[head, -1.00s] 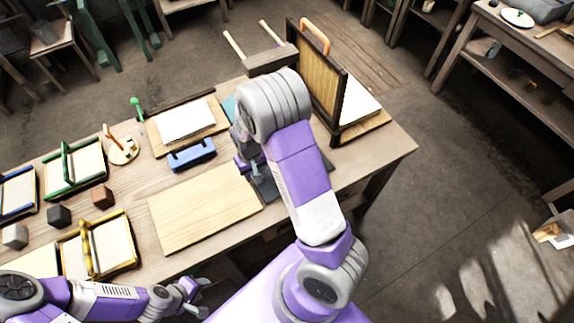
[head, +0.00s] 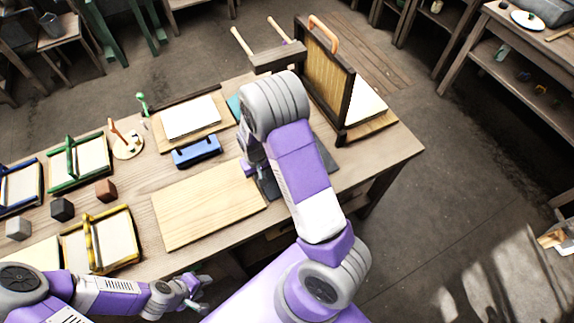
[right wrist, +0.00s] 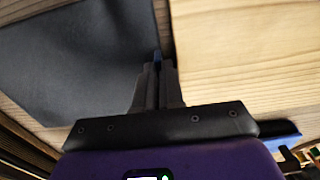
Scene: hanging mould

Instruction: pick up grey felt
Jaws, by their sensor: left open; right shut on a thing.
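The grey felt (right wrist: 75,60) is a dark flat sheet on the wooden table, filling the left of the right wrist view. In the head view it shows partly beneath my right arm (head: 268,185). My right gripper (right wrist: 157,66) has its fingers together at the felt's right edge, shut on the felt there. The felt looks flat, and the exact grip is hard to see. In the head view my right forearm hides most of that gripper. My left gripper (head: 192,292) is open and empty, off the table's front edge.
A pale wooden board (head: 208,205) lies just left of the felt. A blue-handled block (head: 196,151) sits behind the board. An upright framed mould (head: 326,80) with an orange handle stands behind right. Yellow (head: 100,240) and green (head: 78,163) frames lie at left.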

